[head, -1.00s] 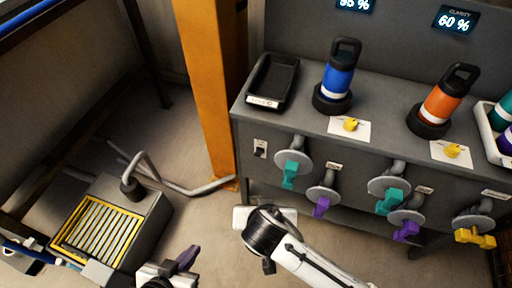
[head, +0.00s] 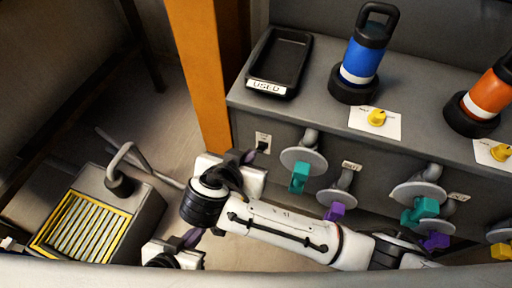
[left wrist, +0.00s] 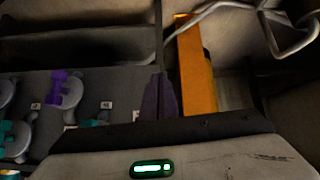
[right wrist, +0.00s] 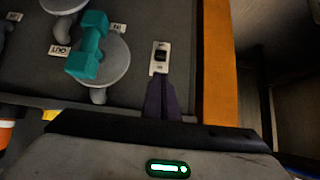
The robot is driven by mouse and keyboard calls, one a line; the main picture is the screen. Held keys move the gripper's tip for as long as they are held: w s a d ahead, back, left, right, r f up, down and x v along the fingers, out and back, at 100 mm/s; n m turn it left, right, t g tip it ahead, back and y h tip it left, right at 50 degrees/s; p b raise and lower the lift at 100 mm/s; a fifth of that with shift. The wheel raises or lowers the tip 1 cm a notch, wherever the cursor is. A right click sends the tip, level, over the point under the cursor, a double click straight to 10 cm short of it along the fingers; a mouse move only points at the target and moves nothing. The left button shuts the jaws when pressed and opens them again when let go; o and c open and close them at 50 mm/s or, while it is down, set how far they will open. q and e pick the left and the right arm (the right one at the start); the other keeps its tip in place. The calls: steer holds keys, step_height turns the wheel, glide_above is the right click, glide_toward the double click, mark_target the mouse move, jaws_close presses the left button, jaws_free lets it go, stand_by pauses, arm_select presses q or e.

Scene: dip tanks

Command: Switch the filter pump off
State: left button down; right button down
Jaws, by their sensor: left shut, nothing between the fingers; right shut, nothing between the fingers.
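A small switch with a dark rocker on a pale plate (head: 263,143) sits on the front of the grey cabinet, below the black tray. It also shows in the right wrist view (right wrist: 160,55), just beyond the fingertips. I cannot read its label or tell its on or off position. My right gripper (head: 250,156) is shut and empty, with its dark fingers close to the switch plate; contact cannot be told. The right fingers show pressed together in the right wrist view (right wrist: 160,82). My left gripper (head: 193,237) is shut and empty, low and left of the cabinet.
Teal valve handles (head: 299,178) and purple valve handles (head: 336,211) stick out right of the switch. An orange post (head: 202,80) stands left of the cabinet. A grey box with a yellow-framed grate (head: 128,210) is on the floor at left. The black tray (head: 280,62) lies on top.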

steer(key=b, duration=0.1)
glide_toward(258, 147)
steer(key=w, duration=0.1)
steer(key=w+d+f, duration=0.2)
steer(key=shift+w, duration=0.2)
steer(key=shift+w+d+f, duration=0.2)
steer(key=shift+w+f, duration=0.15)
steer(key=shift+w, duration=0.1)
steer(key=shift+w+f, duration=0.1)
arm_select(q)
steer(key=shift+w+d+f, duration=0.1)
steer(key=shift+w, duration=0.35)
